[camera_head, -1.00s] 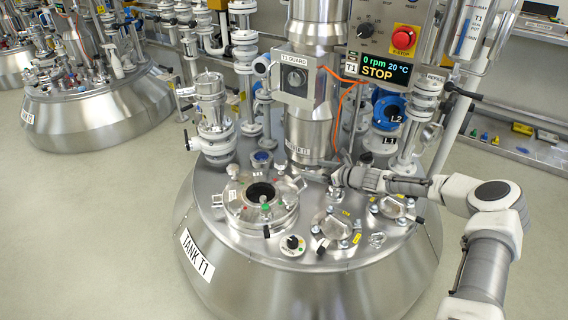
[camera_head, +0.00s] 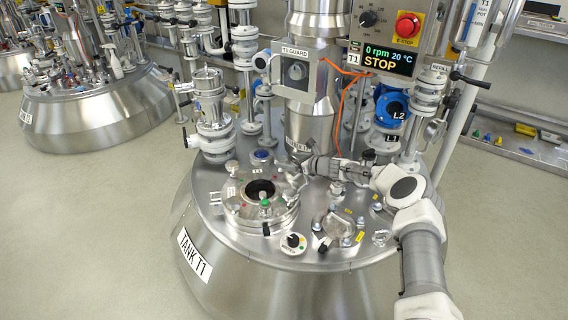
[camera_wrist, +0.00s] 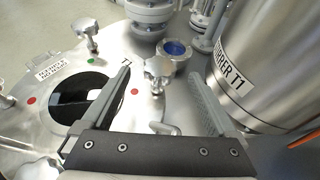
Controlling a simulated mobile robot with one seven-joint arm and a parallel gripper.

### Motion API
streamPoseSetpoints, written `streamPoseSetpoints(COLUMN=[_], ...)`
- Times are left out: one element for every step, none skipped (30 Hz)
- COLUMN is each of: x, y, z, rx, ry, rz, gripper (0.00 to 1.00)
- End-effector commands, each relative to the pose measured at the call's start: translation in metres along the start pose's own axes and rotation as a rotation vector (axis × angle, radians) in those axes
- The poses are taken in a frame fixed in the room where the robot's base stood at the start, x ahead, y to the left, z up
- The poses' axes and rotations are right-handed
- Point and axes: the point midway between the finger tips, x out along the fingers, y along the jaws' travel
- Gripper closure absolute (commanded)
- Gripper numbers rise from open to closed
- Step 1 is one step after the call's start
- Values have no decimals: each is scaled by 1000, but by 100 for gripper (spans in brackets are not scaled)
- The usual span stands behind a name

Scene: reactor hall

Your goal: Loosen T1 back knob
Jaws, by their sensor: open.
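The round T1 manway lid (camera_head: 236,214) lies on the tank top, with several star-shaped clamp knobs around its rim. In the wrist view a silver knob (camera_wrist: 160,68) stands on the lid side nearest the stirrer column, beside a red dot. I take it for the back knob, though no label confirms this. My gripper (camera_wrist: 161,76) is open, one finger on each side of this knob in the picture; contact cannot be told. In the head view my gripper (camera_head: 293,181) is at the lid's back right edge and partly covers that knob. Another knob (camera_wrist: 88,30) stands by a green dot.
The stirrer column (camera_wrist: 265,65) rises close beside my right finger. A blue sight glass (camera_wrist: 175,48) and a valve (camera_head: 214,120) stand behind the lid. The control panel (camera_head: 385,62) reads 0 rpm, STOP.

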Motion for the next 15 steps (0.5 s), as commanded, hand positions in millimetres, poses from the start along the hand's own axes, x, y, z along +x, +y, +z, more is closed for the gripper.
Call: streamPoseSetpoints(x=[9,12,16,19,21,24,26,28,31,32,33,35,36,36,37], y=[2,2,1,1,1,1,0,0,1,0,0,0,1,1,1], z=[-2,-2,-3,-3,-3,-3,-3,-3,-2,-2,-2,-1,-1,-1,0], rx=[-3,-5,-3,-3,-3,-3,-2,-1,-2,-1,-1,-1,-2,-2,-2], ry=[0,0,1,1,1,1,1,0,0,0,0,0,0,0,0], rz=[1,2,0,0,1,1,0,0,0,0,0,0,1,1,1], gripper=[6,6,6,6,6,6,6,6,6,6,6,6,6,6,6])
